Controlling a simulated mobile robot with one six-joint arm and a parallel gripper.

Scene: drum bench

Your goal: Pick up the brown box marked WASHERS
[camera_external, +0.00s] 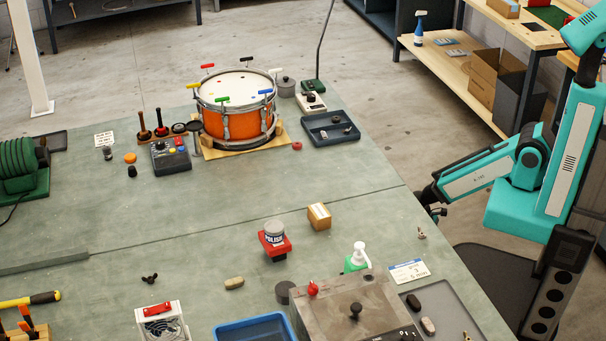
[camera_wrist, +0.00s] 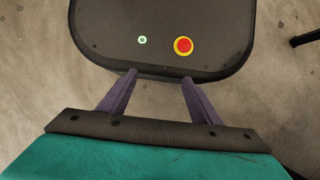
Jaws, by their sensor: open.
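A small brown box (camera_external: 319,216) sits on the green bench top near the middle of the external view. Its marking is too small to read there. My gripper (camera_external: 438,213) is at the bench's right edge, to the right of the box and well apart from it. In the wrist view my gripper (camera_wrist: 158,76) shows two purple fingers spread apart with nothing between them. The box is not in the wrist view.
A white-topped pump bottle (camera_external: 359,257) and a label card (camera_external: 408,271) are nearer the camera. A drum (camera_external: 237,105) and dark tray (camera_external: 331,128) stand farther back. Bench around the box is clear.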

